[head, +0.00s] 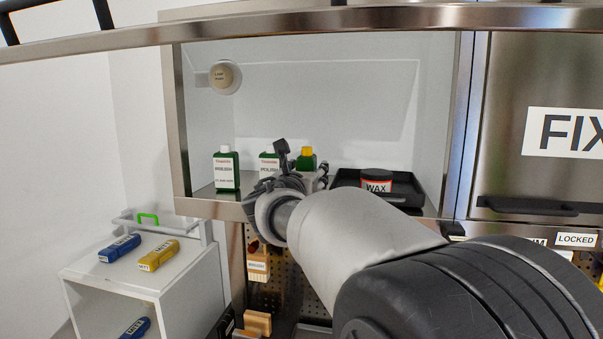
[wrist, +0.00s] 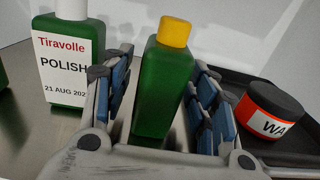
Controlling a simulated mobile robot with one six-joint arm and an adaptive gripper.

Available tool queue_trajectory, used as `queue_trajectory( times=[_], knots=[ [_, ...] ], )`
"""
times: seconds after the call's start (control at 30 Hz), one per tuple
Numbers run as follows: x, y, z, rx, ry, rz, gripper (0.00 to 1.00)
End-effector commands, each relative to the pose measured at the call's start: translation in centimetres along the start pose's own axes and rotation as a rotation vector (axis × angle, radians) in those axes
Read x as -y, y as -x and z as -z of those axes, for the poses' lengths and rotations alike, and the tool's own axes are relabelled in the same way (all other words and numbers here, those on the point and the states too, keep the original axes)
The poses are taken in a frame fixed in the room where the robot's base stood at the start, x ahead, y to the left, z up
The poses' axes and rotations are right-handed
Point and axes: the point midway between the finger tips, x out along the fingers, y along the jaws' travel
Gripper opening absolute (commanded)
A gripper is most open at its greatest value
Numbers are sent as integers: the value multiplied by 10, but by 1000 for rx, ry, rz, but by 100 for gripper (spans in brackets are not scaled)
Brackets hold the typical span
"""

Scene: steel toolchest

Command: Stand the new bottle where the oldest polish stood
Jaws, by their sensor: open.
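A green bottle with a yellow cap (head: 307,161) stands in the open steel cabinet, partly hidden by my gripper (head: 302,170). In the wrist view this yellow-capped bottle (wrist: 160,90) is between my open fingers (wrist: 160,70), with no label visible on the side I see. Two white-capped green polish bottles stand to its left: the left one (head: 226,170) and the middle one (head: 268,162). The middle one shows in the wrist view (wrist: 68,60) with a label reading Tiravolle, POLISH, 21 AUG and a cut-off year. A green edge of another bottle (wrist: 3,75) shows at the far left.
A black tray (head: 345,178) with a wax tin (head: 376,182) is right of the bottles. A white cart (head: 130,266) with blue and yellow items stands lower left. Bare shelf shows around the left bottle.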

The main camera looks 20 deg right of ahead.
Motion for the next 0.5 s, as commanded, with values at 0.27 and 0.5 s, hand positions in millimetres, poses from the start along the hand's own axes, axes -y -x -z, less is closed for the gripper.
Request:
queue_trajectory(
  times=[0.27,0.5],
  knots=[
    [-1,58,-1,2,-1,-4,53],
    [-1,101,0,0,-1,-5,53]
  ],
)
